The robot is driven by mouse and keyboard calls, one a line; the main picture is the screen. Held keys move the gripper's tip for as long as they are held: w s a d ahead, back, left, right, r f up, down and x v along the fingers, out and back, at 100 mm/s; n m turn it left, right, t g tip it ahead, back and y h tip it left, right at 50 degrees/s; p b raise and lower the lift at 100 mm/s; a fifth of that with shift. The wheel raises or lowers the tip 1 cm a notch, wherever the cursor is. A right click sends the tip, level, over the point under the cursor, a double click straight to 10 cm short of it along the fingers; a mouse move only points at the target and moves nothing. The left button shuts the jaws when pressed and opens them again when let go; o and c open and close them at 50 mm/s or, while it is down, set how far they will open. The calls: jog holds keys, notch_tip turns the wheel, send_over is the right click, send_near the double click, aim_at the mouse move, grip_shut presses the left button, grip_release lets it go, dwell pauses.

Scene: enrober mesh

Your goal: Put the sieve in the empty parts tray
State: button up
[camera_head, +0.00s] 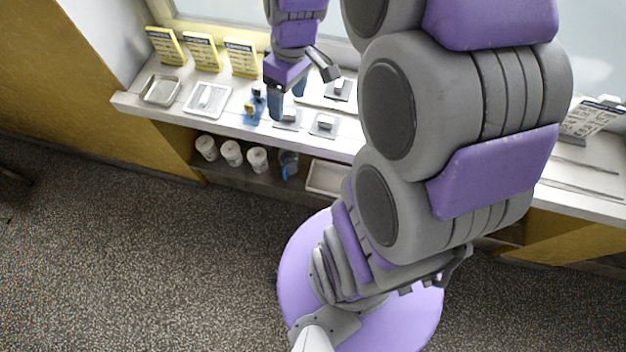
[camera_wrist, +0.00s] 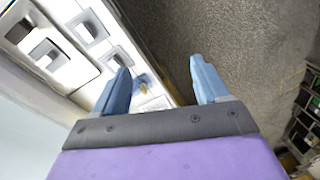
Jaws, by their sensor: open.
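My gripper (camera_head: 287,102) is open above the bench, left of its middle. Its two blue fingers also show in the wrist view (camera_wrist: 160,68), with nothing held between them. A shallow metal tray (camera_head: 147,98) at the bench's left end looks empty. A white tray (camera_head: 188,107) beside it has a small pale thing in it. Several flat square pieces with raised grey blocks, such as one piece (camera_head: 323,132), lie right of and under the gripper. I cannot tell surely which thing is the sieve.
A small blue and yellow item (camera_head: 257,104) stands just left of my gripper. Yellow cards (camera_head: 203,52) stand along the back. White cups (camera_head: 231,153), a blue jug (camera_head: 288,164) and a pale bin (camera_head: 325,178) sit on the lower shelf. My arm hides the bench's middle.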

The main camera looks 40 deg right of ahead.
jog(key=s+a+m+h, duration=0.1)
jog(key=s+a+m, duration=0.1)
jog(key=s, duration=0.7)
jog(key=s+a+m+g, duration=0.1)
jog(key=s+a, duration=0.3)
jog(key=s, duration=0.6)
jog(key=shift+a+r+m+h, duration=0.3)
jog(key=shift+a+m+h, duration=0.1)
jog(key=shift+m, duration=0.4)
